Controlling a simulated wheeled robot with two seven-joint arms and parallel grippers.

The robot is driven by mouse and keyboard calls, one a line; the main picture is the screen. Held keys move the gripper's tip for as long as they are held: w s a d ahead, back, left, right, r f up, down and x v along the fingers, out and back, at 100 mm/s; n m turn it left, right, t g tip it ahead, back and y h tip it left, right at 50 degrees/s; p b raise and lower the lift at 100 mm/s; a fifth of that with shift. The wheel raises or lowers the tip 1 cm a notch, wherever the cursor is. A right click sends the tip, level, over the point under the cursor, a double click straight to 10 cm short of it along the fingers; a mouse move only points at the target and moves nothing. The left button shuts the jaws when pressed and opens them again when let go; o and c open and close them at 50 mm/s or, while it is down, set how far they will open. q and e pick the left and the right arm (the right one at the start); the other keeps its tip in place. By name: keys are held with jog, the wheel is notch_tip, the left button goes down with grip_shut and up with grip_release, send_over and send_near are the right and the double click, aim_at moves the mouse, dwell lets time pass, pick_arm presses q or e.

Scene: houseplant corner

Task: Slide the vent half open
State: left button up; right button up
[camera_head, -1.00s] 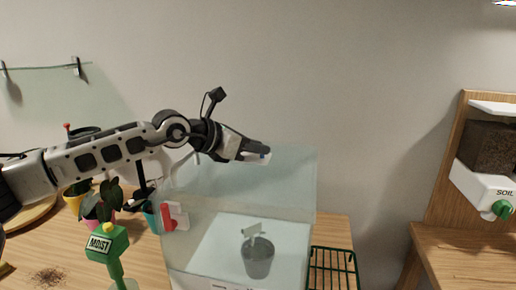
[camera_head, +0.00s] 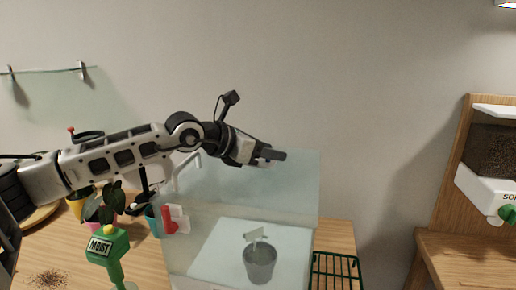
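A clear, pale-blue glass case (camera_head: 240,200) stands on the wooden table. A grey pot (camera_head: 260,262) with a pale tag sits inside it, seen through the glass. I cannot make out a separate vent panel; part of the case's top is behind my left arm. My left gripper (camera_head: 272,158) is over the top of the case, pointing right, with a dark finger and a pale pad at its tip. Whether it touches the case and how far its fingers are apart I cannot tell. My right gripper is out of view.
A red and white piece (camera_head: 176,219) is at the case's left side. A green MOIST meter (camera_head: 107,247) and potted plants stand left of it. A green wire rack (camera_head: 335,271) lies right. A soil dispenser (camera_head: 490,170) stands far right.

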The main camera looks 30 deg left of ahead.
pick_arm(q)
jog(key=shift+s+a, duration=0.15)
jog(key=shift+s, duration=0.1)
jog(key=b+v, duration=0.4)
jog(key=v, duration=1)
jog(key=shift+b, duration=0.3)
jog(key=shift+s+a+r, duration=0.2)
jog(key=shift+s+r, duration=0.25)
jog(key=shift+s, duration=0.15)
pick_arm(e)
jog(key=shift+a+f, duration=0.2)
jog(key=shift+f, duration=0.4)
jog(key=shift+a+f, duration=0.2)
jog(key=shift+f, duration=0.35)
